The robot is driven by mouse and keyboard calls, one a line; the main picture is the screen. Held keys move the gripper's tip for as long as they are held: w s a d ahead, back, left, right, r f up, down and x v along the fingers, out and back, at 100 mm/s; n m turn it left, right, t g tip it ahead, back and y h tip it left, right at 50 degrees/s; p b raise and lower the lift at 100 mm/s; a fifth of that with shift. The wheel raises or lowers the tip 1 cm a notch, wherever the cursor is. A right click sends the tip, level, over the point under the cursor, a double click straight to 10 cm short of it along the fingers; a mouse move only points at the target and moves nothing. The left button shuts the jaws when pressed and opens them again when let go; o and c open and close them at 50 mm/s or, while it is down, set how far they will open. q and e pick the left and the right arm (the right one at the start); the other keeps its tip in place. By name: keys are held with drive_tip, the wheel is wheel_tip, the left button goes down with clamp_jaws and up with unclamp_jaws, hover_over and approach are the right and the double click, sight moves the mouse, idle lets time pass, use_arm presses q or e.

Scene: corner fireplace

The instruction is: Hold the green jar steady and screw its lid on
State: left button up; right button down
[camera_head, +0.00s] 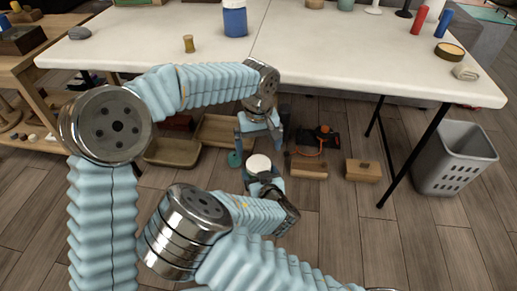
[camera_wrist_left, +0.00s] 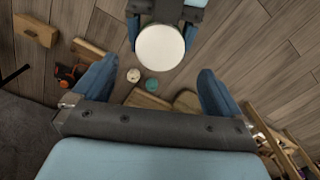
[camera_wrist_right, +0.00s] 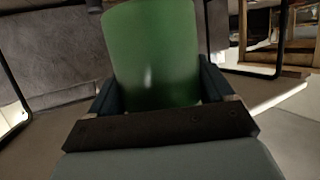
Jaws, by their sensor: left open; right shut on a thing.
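The green jar (camera_wrist_right: 150,50) stands between my right gripper's fingers (camera_wrist_right: 155,88) in the right wrist view, and that gripper is shut on its body. The jar's round white top (camera_head: 259,163) faces up in the head view, and shows as a plain white disc (camera_wrist_left: 160,47) in the left wrist view. I cannot tell whether this disc is the lid. My left gripper (camera_head: 259,134) is above the jar, fingers pointing down, apart from it. In the left wrist view the left gripper (camera_wrist_left: 158,78) is open and empty.
The white table (camera_head: 330,60) holds a blue jar (camera_head: 235,20), a small yellowish spool (camera_head: 189,44) and other items. A grey basket (camera_head: 453,158) stands right. Open floor lies between.

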use_arm(q)
wheel_tip(320, 180, up, 5)
drive_tip(key=shift+r, duration=0.2)
drive_tip(key=shift+a+f, duration=0.1)
idle(0.4)
drive_tip(key=w+a+f+m+h, duration=0.1)
drive_tip(key=w+a+f, duration=0.1)
drive_tip(key=a+f, duration=1)
drive_tip(key=s+f+h, duration=0.1)
drive_tip(key=s+f, duration=0.4)
drive_tip(key=f, duration=0.3)
drive_tip(key=s+f+h, duration=0.2)
drive_tip(key=s+f, duration=0.3)
drive_tip(key=f, duration=0.3)
drive_tip(key=s+a+f, duration=0.1)
drive_tip(key=s+f, duration=0.2)
drive_tip(key=s, duration=0.3)
drive_tip(key=s+a+f+n, duration=0.1)
drive_tip(key=s+a+f, duration=0.1)
drive_tip(key=s+f, duration=0.2)
drive_tip(key=s, duration=0.2)
drive_tip(key=shift+s+a+t, duration=0.2)
drive_tip(key=shift+s+t, duration=0.1)
drive_tip(key=shift+t, duration=0.1)
